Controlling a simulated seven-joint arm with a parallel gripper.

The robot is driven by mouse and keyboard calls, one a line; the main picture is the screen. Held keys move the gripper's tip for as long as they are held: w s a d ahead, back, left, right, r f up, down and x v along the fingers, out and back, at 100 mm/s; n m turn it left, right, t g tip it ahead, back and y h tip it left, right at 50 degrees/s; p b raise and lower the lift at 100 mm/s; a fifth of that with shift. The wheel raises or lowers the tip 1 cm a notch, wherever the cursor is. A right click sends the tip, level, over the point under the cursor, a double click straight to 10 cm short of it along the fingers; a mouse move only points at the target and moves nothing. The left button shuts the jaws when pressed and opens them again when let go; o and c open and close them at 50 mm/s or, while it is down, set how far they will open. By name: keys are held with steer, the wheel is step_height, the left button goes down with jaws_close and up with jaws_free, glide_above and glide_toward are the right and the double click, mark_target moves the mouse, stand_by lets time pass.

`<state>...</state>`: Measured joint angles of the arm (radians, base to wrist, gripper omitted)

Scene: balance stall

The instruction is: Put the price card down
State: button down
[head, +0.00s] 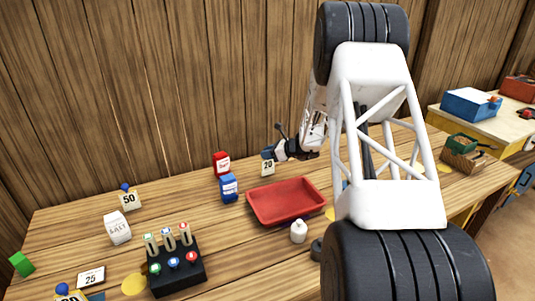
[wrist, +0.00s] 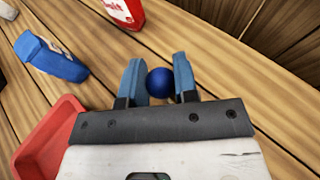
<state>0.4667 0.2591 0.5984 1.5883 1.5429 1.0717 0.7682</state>
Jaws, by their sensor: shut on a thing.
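A white price card reading 20 (head: 267,168) hangs upright below my gripper (head: 268,154), behind the red tray. In the wrist view my gripper (wrist: 157,72) has its two blue fingers closed on either side of the card's round blue knob (wrist: 160,83). The card itself is hidden below the knob there. I cannot tell whether its lower edge touches the table. Other price cards stand or lie on the table: a 50 card (head: 129,200) with a blue knob at the back left, and a 25 card (head: 91,277) at the front left.
The red tray (head: 250,209) lies in front of the card. A blue box (head: 229,188) and a red box (head: 222,163) stand left of it. Bare wood shows around the card.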

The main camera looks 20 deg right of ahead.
steer(key=shift+f, duration=0.15)
steer(key=c, duration=0.9)
jaws_free()
steer(key=shift+d+r, duration=0.1)
steer(key=shift+r, duration=0.1)
steer(key=v, duration=1.1)
steer(key=shift+s+d, duration=0.3)
steer(key=shift+s, duration=0.05)
steer(key=shift+r, duration=0.1)
